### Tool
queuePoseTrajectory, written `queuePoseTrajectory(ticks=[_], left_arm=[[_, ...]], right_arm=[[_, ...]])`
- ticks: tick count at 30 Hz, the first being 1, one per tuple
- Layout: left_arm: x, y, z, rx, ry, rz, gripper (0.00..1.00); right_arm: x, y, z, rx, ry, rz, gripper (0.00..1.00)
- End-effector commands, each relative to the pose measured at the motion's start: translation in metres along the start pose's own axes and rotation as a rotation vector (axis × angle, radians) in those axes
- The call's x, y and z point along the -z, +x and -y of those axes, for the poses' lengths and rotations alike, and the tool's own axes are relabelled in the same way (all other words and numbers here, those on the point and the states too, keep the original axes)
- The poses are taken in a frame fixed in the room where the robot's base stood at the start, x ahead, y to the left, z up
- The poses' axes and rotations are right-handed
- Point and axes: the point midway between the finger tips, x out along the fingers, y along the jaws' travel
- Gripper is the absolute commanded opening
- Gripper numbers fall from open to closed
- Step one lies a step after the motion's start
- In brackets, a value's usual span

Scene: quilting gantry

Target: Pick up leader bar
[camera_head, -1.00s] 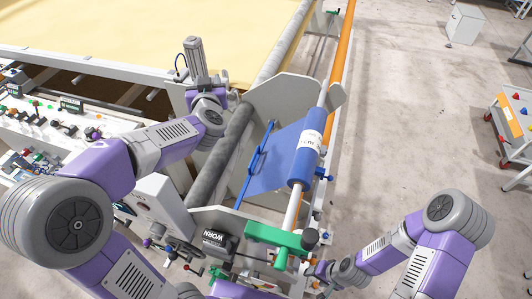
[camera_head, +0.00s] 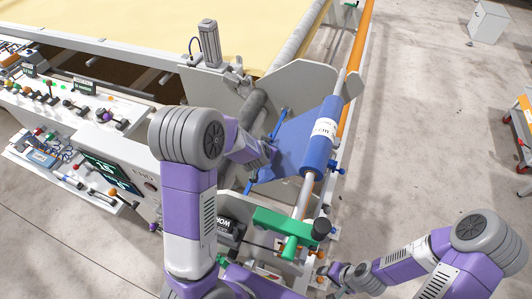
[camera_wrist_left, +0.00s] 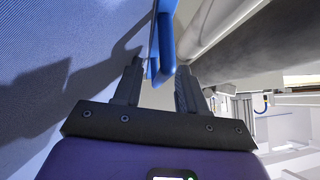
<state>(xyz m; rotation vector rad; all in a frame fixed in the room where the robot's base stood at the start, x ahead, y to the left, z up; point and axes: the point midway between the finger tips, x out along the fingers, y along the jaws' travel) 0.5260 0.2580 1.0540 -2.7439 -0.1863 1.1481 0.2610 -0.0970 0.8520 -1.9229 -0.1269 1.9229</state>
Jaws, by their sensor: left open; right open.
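The leader bar (camera_head: 281,124) is a thin blue bar along the edge of a blue cloth (camera_head: 299,138), which hangs from a blue roll (camera_head: 325,130). My left gripper hides the bar's middle in the head view. In the left wrist view the bar (camera_wrist_left: 166,38) runs down to a bent blue end between the fingertips of my left gripper (camera_wrist_left: 160,78). The fingers are open, one each side; I cannot tell whether they touch it. My right gripper (camera_head: 329,271), small in the head view, is open beside the machine's near end, away from the bar.
A grey roller (camera_head: 252,108) lies left of the bar. A green bracket (camera_head: 285,224) with a black knob stands at the near end. A control panel (camera_head: 75,95) fills the left side. Floor on the right is mostly clear, with a red-wheeled cart (camera_head: 524,125) at the edge.

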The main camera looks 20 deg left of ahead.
Motion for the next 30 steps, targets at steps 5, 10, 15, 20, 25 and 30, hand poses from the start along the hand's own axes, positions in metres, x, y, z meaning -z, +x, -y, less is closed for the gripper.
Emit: queuePoseTrajectory(ticks=[5,10,15,20,25,30], left_arm=[[0.0005,0.0122,0.0004,0.0,-0.001,-0.001,0.41],[0.0011,0.0117,0.0004,0.0,-0.001,-0.002,0.41],[0.0011,0.0116,0.0004,0.0,-0.001,-0.002,0.18],[0.001,0.0115,0.0004,0.0,-0.001,-0.002,0.0],[0.0016,0.0114,0.0005,0.001,-0.001,-0.003,0.0],[0.0021,0.0109,0.0006,0.001,-0.001,-0.003,0.0]], right_arm=[[0.0001,0.0019,-0.0007,0.0,0.0,0.0,0.58],[0.0001,0.0015,-0.0006,0.0,0.0,0.0,0.58],[0.0001,0.0015,-0.0006,0.0,0.0,0.0,0.58],[0.0001,0.0015,-0.0006,0.0,0.0,0.0,0.58],[0.0001,0.0016,-0.0006,0.0,0.0,0.0,0.58],[0.0001,0.0013,-0.0005,0.0,0.0,0.0,0.58]])
